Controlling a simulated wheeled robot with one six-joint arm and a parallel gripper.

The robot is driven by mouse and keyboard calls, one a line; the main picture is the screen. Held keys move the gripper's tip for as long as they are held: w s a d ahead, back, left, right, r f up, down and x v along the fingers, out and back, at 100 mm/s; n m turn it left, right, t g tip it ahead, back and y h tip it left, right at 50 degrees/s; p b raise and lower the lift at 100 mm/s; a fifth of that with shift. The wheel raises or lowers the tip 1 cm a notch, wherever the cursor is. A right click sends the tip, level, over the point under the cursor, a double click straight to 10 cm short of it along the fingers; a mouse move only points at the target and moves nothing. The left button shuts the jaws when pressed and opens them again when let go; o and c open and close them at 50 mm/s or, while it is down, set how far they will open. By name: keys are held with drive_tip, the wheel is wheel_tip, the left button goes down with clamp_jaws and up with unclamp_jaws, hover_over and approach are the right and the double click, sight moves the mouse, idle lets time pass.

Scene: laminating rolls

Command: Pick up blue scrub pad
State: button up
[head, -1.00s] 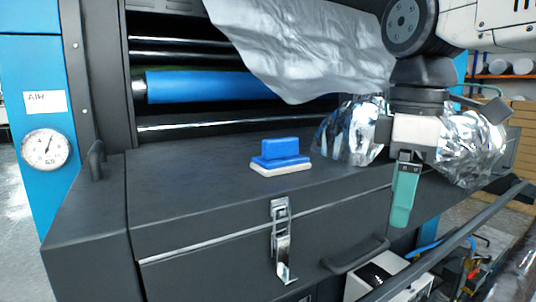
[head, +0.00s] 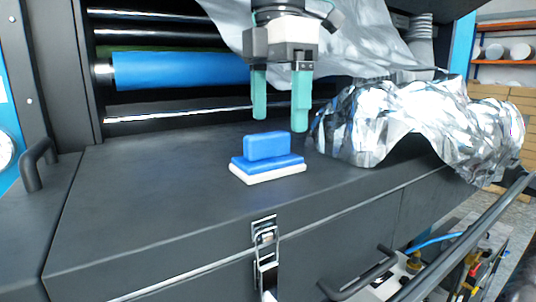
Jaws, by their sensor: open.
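The blue scrub pad (head: 267,158) has a raised blue grip block on a blue plate with a white pad underneath. It rests flat on the dark top of the machine housing (head: 150,200), near the middle of the head view. My gripper (head: 280,122) points down with its two green fingers apart and nothing between them. The fingertips appear above and slightly behind the pad in the picture. I cannot tell the exact depth gap. Nothing hides the pad.
Crumpled silver film (head: 400,125) lies over the right part of the housing, close to the right of the pad. A blue roller (head: 180,70) and metal bars are behind. A latch (head: 265,245) and handle (head: 360,278) are in front. The housing top left of the pad is clear.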

sight(268, 133)
drive_tip(key=f, duration=0.2)
drive_tip(key=a+f, duration=0.1)
drive_tip(key=f, duration=0.2)
drive_tip(key=shift+s+a+f, duration=0.1)
drive_tip(key=shift+a+f, duration=0.1)
drive_tip(key=shift+f, duration=0.7)
drive_tip(key=c, duration=1.1)
